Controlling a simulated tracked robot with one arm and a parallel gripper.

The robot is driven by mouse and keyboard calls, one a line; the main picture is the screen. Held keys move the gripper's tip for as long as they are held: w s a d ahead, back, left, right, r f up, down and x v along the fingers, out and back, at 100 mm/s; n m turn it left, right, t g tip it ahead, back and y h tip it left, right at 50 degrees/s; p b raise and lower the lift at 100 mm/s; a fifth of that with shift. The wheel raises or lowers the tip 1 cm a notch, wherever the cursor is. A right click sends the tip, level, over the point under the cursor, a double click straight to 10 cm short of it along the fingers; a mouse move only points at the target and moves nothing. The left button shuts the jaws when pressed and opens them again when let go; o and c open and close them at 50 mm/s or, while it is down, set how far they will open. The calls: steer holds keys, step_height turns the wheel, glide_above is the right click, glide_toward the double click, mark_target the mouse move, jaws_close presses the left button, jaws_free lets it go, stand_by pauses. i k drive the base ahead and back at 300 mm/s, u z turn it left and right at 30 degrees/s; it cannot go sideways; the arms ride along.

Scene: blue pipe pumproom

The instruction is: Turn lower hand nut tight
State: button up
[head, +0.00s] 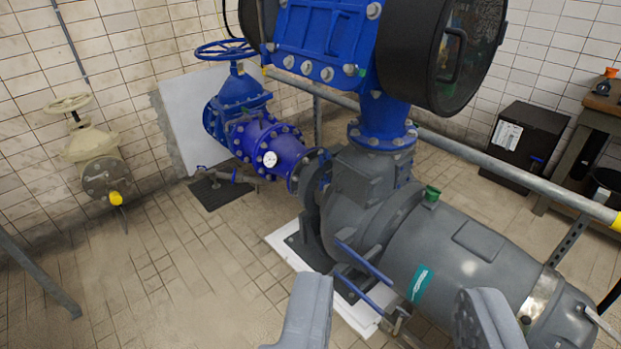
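My gripper (396,318) is at the bottom of the view. Its two grey fingers stand wide apart with nothing held between them. They are in front of the grey pump and motor body (440,255). A large black round cover (445,50) with a curved handle is at the top, beside the blue bolted housing (328,40). I cannot make out for sure which part is the lower hand nut; it may be hidden or out of view. A small green fitting (431,195) sits on top of the grey body.
A blue valve with a handwheel (226,49) and blue flanged pipe (262,150) stand behind. A beige valve (92,150) is at the left wall. A grey rail (480,158) crosses behind the pump. A dark box (525,140) is at right. Tiled floor is clear at lower left.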

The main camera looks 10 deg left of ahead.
mark_target(322, 182)
steer(key=z, duration=0.05)
steer(key=i, duration=1.5)
